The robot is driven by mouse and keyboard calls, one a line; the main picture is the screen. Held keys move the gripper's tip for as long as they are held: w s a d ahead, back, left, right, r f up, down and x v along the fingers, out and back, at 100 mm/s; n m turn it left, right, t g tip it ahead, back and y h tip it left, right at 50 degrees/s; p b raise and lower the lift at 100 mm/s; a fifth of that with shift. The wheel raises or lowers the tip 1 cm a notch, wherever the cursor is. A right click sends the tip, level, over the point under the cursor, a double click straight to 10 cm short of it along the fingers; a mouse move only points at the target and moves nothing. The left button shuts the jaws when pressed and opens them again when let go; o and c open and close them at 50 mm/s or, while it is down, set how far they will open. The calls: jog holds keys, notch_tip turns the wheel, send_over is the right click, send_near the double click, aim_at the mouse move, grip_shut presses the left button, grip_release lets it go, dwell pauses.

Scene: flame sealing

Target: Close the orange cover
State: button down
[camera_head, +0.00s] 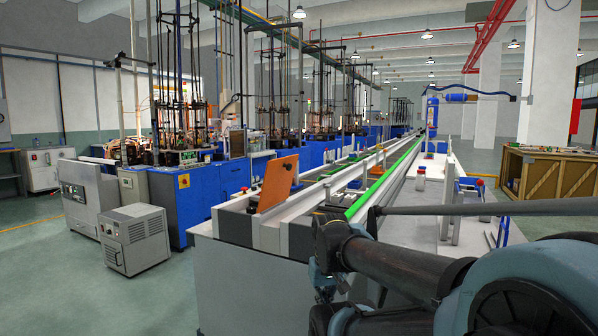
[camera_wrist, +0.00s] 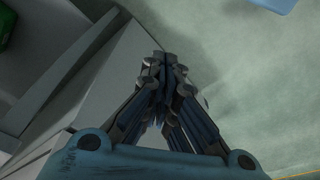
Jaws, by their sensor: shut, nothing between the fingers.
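The orange cover (camera_head: 278,184) stands raised and slightly tilted at the near end of the long conveyor line in the head view. A dark grey housing (camera_head: 235,225) is beneath it. My gripper (camera_wrist: 163,57) shows in the wrist view with its fingers together and nothing between them. It points down past the edge of a grey-white surface toward the green floor.
A long conveyor (camera_head: 392,174) with a green strip runs away from me. Blue machines (camera_head: 200,195) and a grey wheeled cabinet (camera_head: 134,239) stand to the left. A wooden crate (camera_head: 545,173) is at the right. The green floor is open at the left front.

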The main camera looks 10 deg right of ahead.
jog(key=shift+r, duration=0.1)
jog(key=w+a+r+m+y, duration=0.2)
jog(key=w+r+m+y, duration=0.3)
jog(key=w+r+m, duration=1.05)
jog(key=w+d+r+m+t+y, duration=0.2)
jog(key=w+d+r+m, duration=0.35)
jog(key=w+r, duration=0.45)
jog(key=w+d+r+m+t+y, duration=0.2)
jog(key=w+d+r+m, duration=0.2)
jog(key=w+d+r, duration=0.45)
jog(key=w+a+f, duration=0.3)
jog(key=w+a, duration=0.6)
jog(key=a, duration=0.2)
jog(key=shift+a+f, duration=0.2)
jog(key=shift+f, duration=0.05)
